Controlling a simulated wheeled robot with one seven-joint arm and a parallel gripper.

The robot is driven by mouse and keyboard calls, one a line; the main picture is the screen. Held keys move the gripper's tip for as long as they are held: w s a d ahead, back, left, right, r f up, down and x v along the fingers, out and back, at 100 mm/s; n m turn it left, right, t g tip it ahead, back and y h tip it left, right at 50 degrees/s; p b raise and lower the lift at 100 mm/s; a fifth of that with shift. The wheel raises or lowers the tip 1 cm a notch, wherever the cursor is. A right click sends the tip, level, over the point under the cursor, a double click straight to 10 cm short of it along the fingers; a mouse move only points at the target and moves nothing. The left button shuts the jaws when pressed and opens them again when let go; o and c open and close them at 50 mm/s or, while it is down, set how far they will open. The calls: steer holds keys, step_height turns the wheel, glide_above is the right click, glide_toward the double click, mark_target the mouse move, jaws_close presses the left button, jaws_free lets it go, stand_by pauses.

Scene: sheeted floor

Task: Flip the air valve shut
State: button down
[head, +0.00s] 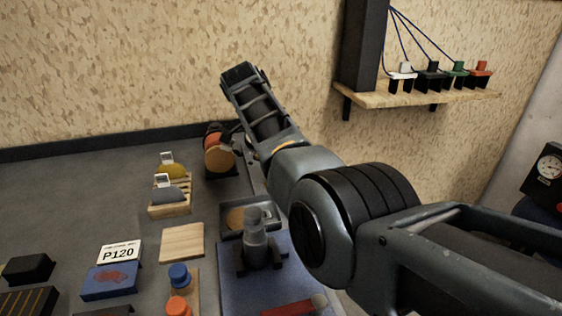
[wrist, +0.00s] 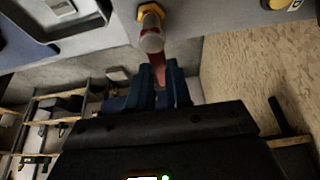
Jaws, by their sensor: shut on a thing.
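The air valve shows in the wrist view, with a brass hex fitting (wrist: 151,14), a grey rounded body (wrist: 151,40) and a red lever (wrist: 160,62). The lever runs down between the dark blue fingers of my gripper (wrist: 165,84). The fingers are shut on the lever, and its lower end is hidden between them. In the head view my arm reaches up toward the wall, and I cannot make out the gripper's fingertips or the valve there.
The grey bench in the head view holds sanding discs (head: 218,155), a wooden rack (head: 170,208), a P120 block (head: 112,281), a wooden square (head: 183,242) and a blue mat (head: 228,298). A wall shelf (head: 420,97) carries several coloured plugs. A gauge (head: 549,167) stands at the right.

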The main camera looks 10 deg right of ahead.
steer(key=c, duration=1)
jaws_free()
steer(key=shift+c, duration=0.2)
steer(key=shift+b+v, duration=0.35)
steer(key=shift+v, duration=3.55)
steer(key=shift+r, duration=0.1)
